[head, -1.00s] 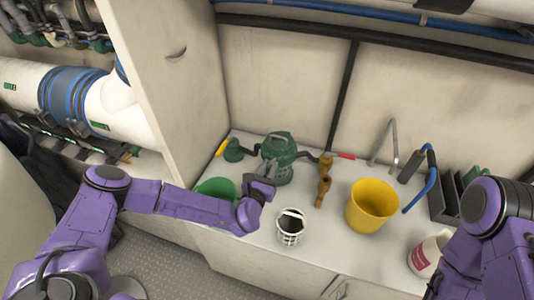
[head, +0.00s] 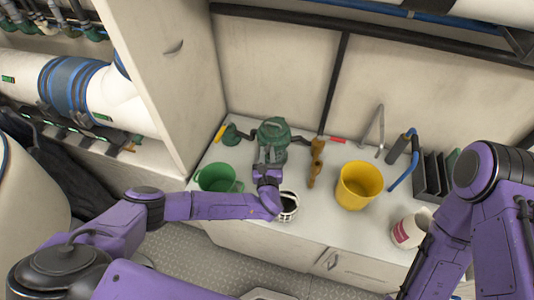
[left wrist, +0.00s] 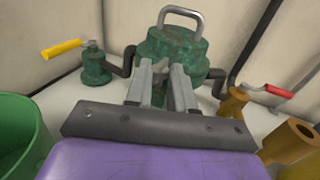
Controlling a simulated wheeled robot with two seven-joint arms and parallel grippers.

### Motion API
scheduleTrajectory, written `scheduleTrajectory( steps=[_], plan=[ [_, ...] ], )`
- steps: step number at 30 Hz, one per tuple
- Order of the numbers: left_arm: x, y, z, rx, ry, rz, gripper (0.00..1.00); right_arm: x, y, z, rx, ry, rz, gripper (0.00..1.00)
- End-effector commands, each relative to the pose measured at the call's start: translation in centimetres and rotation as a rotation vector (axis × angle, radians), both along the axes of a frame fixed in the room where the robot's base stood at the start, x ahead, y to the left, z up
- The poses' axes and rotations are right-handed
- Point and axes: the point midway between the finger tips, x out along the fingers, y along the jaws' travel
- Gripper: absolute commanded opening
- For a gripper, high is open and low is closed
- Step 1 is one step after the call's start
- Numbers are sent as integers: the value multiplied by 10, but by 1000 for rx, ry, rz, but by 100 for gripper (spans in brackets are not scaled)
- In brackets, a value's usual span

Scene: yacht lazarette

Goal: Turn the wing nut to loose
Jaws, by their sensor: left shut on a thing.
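The green strainer (head: 274,132) stands on the white counter against the back wall, a pipe and valve on each side. It also shows in the left wrist view (left wrist: 195,52), with a grey U-shaped handle (left wrist: 181,17) on top. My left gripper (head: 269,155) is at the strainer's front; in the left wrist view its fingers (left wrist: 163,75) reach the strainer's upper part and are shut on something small. It is most likely the wing nut, which the fingers hide; I cannot make out its shape. My right arm shows at the right edge, but its gripper is out of view.
A green bucket (head: 217,178) stands left of my left gripper. A white basket (head: 289,207) is partly hidden behind my wrist. A bronze fitting (head: 315,165), a yellow bucket (head: 358,186) and a white-and-red container (head: 408,232) stand to the right. The yellow-handled valve (left wrist: 95,62) is left of the strainer.

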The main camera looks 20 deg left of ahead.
Motion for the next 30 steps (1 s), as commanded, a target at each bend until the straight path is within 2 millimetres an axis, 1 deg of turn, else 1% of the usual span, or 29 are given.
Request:
scheduleTrajectory(
  steps=[4, 5, 6, 7, 16, 19, 22, 30],
  plan=[
    [2, 1, 3, 2, -7, 2, 0, 0, 0, 0, 0, 0, 0, 43],
    [2, 1, 3, 2, -7, 2, 26, 0, 0, 0, 0, 0, 0, 43],
    [2, 1, 3, 2, -7, 2, 39, 0, 0, 0, 0, 0, 0, 43],
    [1, 1, 2, 2, -6, 1, 48, 0, 0, 0, 0, 0, 0, 43],
    [1, 1, 2, 0, -3, 0, 48, 0, 0, 0, 0, 0, 0, 43],
    [1, 1, 10, -2, -5, 1, 48, 0, 0, -4, 0, 0, 0, 43],
    [2, 2, 30, -3, -8, 1, 48, 0, 0, -11, 0, 0, 0, 43],
    [-50, -11, 93, -3, -3, -1, 48, 0, 0, -10, 0, 0, 0, 43]
  ],
)
